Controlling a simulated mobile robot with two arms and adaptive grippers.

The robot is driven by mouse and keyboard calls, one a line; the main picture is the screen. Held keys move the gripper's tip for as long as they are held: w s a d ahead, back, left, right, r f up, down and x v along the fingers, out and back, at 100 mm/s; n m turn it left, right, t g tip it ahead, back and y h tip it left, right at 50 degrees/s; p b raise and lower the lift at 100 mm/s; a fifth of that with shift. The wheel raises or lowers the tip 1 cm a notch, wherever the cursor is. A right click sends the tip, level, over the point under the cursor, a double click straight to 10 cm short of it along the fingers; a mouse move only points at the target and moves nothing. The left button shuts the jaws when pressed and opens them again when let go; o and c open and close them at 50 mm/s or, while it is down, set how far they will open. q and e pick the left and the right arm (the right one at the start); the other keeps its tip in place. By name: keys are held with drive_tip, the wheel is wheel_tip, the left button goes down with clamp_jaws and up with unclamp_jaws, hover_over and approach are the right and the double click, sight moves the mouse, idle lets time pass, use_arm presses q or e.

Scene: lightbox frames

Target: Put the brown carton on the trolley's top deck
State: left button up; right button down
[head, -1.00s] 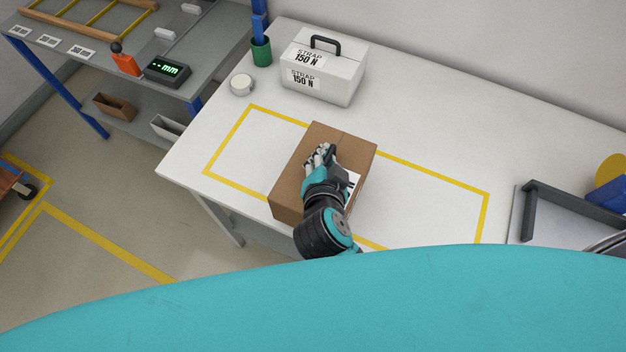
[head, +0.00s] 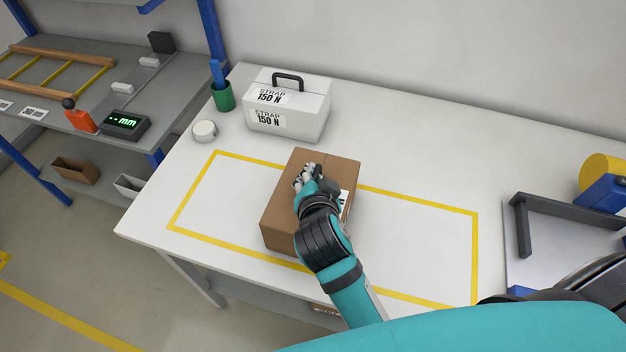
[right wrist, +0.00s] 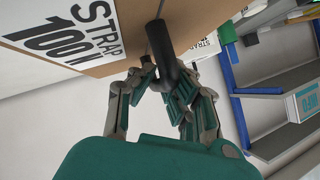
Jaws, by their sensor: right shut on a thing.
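The brown carton (head: 283,205) is over the yellow-taped rectangle on the white table. I cannot tell whether its base touches the tabletop. My right gripper (head: 310,179) is on top of it. In the right wrist view my right gripper (right wrist: 166,86) is shut on the carton's dark handle (right wrist: 160,42), close against the brown carton wall (right wrist: 132,28) with its STRAP 100 N label (right wrist: 70,32). The trolley and my left gripper are not in view.
A white STRAP 150 N case (head: 288,106) stands behind the carton, with a round white item (head: 204,131) and a green cup (head: 223,97) to its left. A dark-framed fixture (head: 560,225) is at the right. The taped area (head: 415,225) right of the carton is clear.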

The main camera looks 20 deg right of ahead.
drive_tip(key=shift+r, duration=0.1)
idle(0.3)
drive_tip(key=c, duration=1.6)
unclamp_jaws()
drive_tip(key=shift+f, duration=0.25)
drive_tip(key=shift+o, duration=1.2)
